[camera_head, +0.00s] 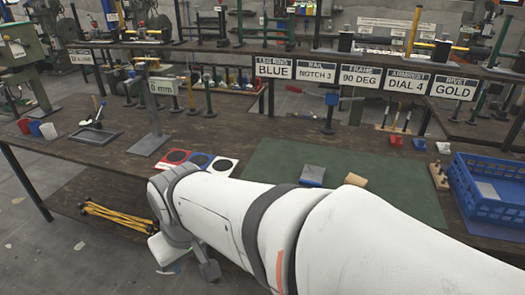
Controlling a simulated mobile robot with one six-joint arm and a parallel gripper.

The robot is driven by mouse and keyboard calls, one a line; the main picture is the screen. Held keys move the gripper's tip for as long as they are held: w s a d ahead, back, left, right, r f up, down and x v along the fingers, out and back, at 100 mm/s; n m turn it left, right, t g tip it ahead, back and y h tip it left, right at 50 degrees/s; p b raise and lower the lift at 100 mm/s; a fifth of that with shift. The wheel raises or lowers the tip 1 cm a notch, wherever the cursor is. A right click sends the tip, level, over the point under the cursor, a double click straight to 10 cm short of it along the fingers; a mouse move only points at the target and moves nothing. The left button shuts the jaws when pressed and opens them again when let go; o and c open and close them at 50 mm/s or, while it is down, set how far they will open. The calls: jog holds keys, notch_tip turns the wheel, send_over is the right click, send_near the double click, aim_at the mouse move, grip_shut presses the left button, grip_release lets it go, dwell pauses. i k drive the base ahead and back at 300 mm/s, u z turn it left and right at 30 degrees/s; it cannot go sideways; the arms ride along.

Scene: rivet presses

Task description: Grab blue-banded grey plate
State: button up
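A small grey plate (312,174) with a blue edge along its front lies on the green mat (275,160), just above my arm in the picture. My white arm reaches across the lower front of the view. My gripper (188,268) hangs at its far left end, low in front of the bench edge and well left of the plate. The fingertips are small and partly hidden, so their opening cannot be told. The gripper is not touching the plate.
A tan block (356,180) sits right of the plate, partly behind my arm. A blue crate (466,208) with a grey piece (487,190) stands at the right. Signs (361,76) line the back.

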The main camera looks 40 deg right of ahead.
aim_at(312, 176)
jog(key=z, duration=1.4)
jog(key=i, duration=1)
